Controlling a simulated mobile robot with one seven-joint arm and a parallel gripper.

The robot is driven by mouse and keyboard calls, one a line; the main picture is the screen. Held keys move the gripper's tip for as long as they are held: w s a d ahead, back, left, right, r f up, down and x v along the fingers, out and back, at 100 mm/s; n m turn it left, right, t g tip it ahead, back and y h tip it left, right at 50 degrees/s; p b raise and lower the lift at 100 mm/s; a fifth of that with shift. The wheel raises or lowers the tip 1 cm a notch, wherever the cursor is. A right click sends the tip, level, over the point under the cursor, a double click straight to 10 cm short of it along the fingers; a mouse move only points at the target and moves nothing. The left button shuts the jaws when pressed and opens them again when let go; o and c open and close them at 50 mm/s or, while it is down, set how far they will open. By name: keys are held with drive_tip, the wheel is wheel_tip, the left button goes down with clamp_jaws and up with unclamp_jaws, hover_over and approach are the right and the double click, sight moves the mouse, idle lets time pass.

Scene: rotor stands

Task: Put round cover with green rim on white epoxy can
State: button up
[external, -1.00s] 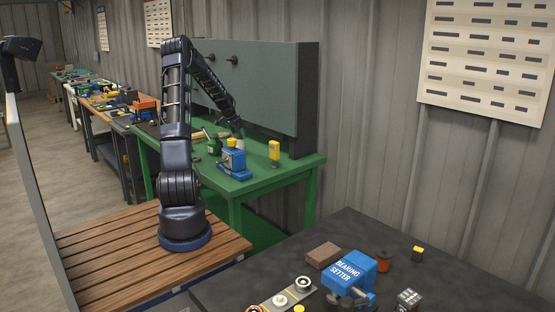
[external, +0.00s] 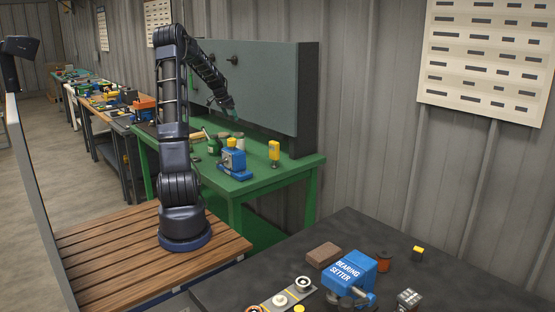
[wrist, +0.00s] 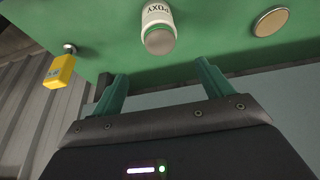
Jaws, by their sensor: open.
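The white epoxy can (wrist: 158,14) stands on the green bench, in the upper middle of the wrist view. A round grey face with a green edge (wrist: 160,41) sits at its top end, seemingly the green-rimmed cover on the can; whether it is fully seated I cannot tell. In the external view the can (external: 240,141) is small, behind the blue device. My gripper (wrist: 162,85) is open, with nothing between its green fingers, apart from the can. In the external view my gripper (external: 231,110) hangs above the can.
A tan disc with a pale rim (wrist: 270,21) lies on the bench to the right in the wrist view. A yellow object (wrist: 60,71) is at the left. In the external view, a blue device (external: 233,160) stands in front and a grey panel (external: 260,85) rises behind.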

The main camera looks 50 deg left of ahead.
drive_tip(key=s+d+r, duration=0.2)
drive_tip(key=d+r, duration=0.2)
drive_tip(key=d, duration=0.6)
drive_tip(key=s+d+r+y, duration=0.15)
drive_tip(key=d+r, duration=0.25)
drive_tip(key=d, duration=0.7)
drive_tip(key=s+d+r+h, duration=0.1)
drive_tip(key=s+d+r, duration=0.2)
drive_tip(key=d, duration=0.7)
drive_tip(key=s+d, duration=0.9)
drive_tip(key=s, duration=0.3)
drive_tip(key=s+d, duration=0.9)
drive_tip(key=s, duration=0.3)
drive_tip(key=shift+f, duration=0.4)
